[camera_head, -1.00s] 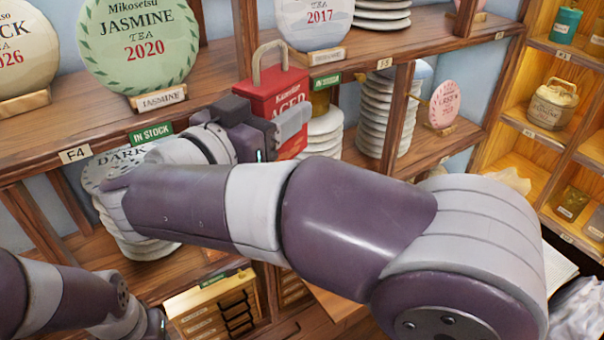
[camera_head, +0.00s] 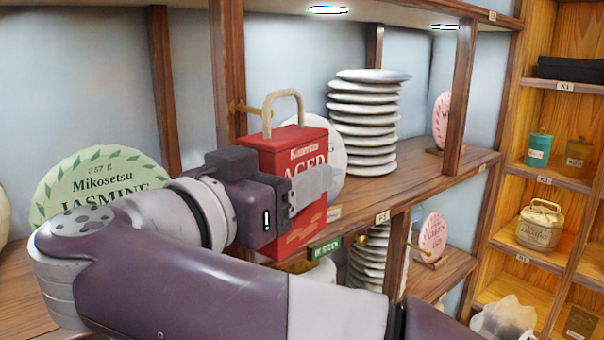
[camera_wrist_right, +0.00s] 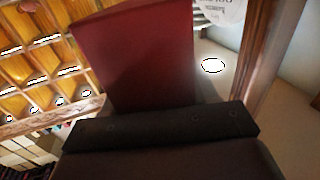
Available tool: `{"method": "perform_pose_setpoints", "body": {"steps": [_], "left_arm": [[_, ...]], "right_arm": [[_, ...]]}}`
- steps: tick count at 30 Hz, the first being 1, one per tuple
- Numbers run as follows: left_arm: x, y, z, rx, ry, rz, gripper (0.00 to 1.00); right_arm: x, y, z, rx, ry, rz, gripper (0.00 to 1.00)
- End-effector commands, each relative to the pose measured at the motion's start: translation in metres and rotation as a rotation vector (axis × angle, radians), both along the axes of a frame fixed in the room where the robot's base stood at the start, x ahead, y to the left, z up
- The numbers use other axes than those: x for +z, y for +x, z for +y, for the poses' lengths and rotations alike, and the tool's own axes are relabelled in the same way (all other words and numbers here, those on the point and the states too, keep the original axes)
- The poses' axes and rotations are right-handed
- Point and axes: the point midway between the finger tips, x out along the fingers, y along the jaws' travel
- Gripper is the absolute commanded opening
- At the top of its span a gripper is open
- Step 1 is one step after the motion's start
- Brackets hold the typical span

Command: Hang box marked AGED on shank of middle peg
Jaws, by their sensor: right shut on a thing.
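The red box marked AGED (camera_head: 308,150) is upright, with a pale arched handle (camera_head: 283,95) on top. My right gripper (camera_head: 312,188) is shut on the box, a grey finger lying across its front. In the right wrist view the box (camera_wrist_right: 140,50) rises beyond the dark gripper body. A brass peg (camera_head: 240,107) sticks out from a wooden post, just left of the handle. Its far end meets the handle's left side in the picture; I cannot tell whether it passes through. Which peg is the middle one is unclear. My left gripper is out of view.
A stack of white discs (camera_head: 365,125) stands on the shelf right of the box. The green JASMINE disc (camera_head: 95,180) is at left, partly behind my arm. Wooden posts (camera_head: 460,85) divide the shelves. A green tag (camera_head: 324,248) is below the box.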

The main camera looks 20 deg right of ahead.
Motion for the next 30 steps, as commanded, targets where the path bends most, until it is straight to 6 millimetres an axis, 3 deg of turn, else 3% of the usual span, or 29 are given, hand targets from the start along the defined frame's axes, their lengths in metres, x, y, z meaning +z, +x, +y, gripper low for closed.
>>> {"method": "perform_pose_setpoints", "body": {"steps": [18,30], "left_arm": [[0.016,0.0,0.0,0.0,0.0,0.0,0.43],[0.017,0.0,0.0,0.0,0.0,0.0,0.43]], "right_arm": [[-0.006,0.047,0.017,0.0,0.001,0.001,0.19],[-0.015,0.056,0.02,0.001,0.001,-0.002,0.19]]}}
